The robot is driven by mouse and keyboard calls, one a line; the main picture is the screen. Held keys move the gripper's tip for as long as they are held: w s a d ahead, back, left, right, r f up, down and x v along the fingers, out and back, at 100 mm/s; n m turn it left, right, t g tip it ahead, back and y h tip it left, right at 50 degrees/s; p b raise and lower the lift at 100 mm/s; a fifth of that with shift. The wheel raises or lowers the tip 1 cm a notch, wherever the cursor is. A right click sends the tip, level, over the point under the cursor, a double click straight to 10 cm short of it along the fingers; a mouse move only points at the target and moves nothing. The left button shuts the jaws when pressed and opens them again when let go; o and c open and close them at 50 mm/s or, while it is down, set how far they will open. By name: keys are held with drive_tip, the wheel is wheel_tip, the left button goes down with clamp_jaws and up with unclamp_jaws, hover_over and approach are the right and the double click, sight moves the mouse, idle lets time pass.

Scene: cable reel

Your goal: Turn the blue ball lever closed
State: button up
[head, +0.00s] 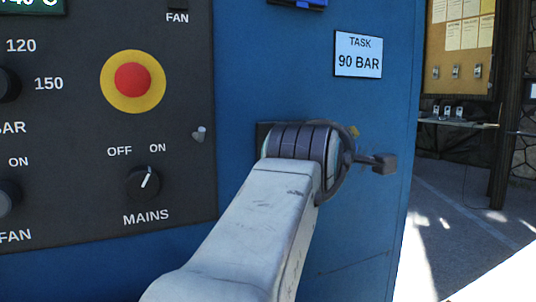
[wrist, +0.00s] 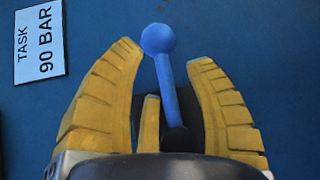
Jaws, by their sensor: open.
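In the wrist view the blue ball lever (wrist: 167,80) is a blue rod with a round ball at its end, fixed to a dark mount on the blue panel. It leans slightly left of upright in that picture. My gripper (wrist: 167,55) is open, with its yellow fingers on both sides of the lever. I see a gap on the right; the left fingertip lies close to the ball, and I cannot tell whether it touches. In the head view my arm hides the lever, and only a bit of a yellow finger (head: 353,131) shows.
A white sign (head: 358,54) reading "TASK 90 BAR" is above my gripper on the blue cabinet (head: 270,80). A dark control panel (head: 90,190) at left has a red emergency button (head: 133,78) and a MAINS knob (head: 144,182). Open floor lies right of the cabinet.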

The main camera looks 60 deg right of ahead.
drive_tip(key=shift+w+d, duration=0.1)
drive_tip(key=shift+d, duration=0.45)
drive_tip(key=shift+c, duration=0.4)
clamp_jaws()
